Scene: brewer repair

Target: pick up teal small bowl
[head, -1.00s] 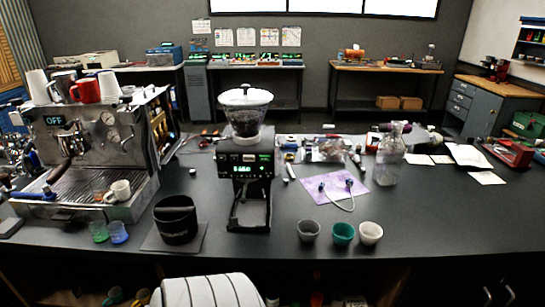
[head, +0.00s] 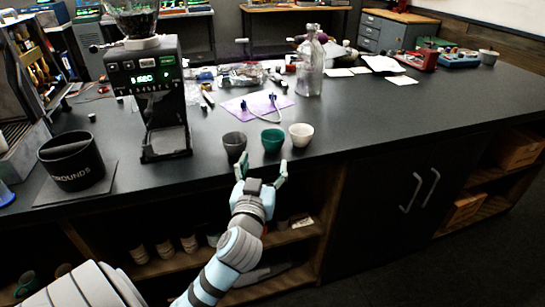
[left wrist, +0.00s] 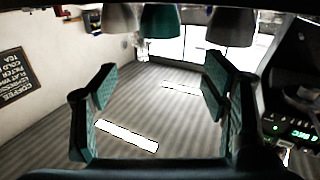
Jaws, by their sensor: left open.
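The teal small bowl (head: 272,141) stands upright on the dark counter near its front edge, between a grey bowl (head: 234,145) and a white bowl (head: 301,135). My left gripper (head: 262,170) is open and empty at the counter's front edge, just before the teal bowl, with its fingers spread to either side. In the left wrist view, which looks upside down, the teal bowl (left wrist: 160,20) shows at the top, above the gap between the open fingers. The bowl is apart from the fingers there. My right gripper is not in view.
A coffee grinder (head: 146,85) and a black grounds bin (head: 72,160) stand to the left. The counter to the right of the white bowl is clear. Open shelves hold cups below.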

